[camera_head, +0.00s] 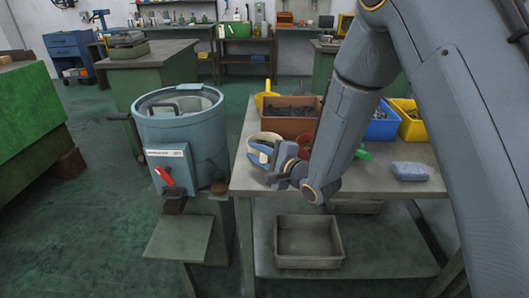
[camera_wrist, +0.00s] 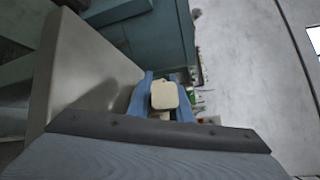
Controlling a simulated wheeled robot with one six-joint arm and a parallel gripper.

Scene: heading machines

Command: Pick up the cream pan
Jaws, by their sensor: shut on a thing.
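The cream pan (camera_head: 265,137) is at the left part of the grey table in the head view, partly hidden behind my gripper (camera_head: 262,155). In the wrist view a cream piece (camera_wrist: 164,96) is between the two blue fingers of my gripper (camera_wrist: 162,92), and the jaws are shut on it. I take this piece to be part of the pan. The jaws point to the left in the head view, low over the table's front left area. I cannot tell whether the pan touches the table.
On the table (camera_head: 400,152) are a brown bin of dark parts (camera_head: 290,128), a blue bin (camera_head: 382,131), a yellow bin (camera_head: 411,130) and a blue-grey block (camera_head: 410,171). A blue-grey drum machine (camera_head: 180,135) stands left. A grey tray (camera_head: 309,262) sits on the lower shelf.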

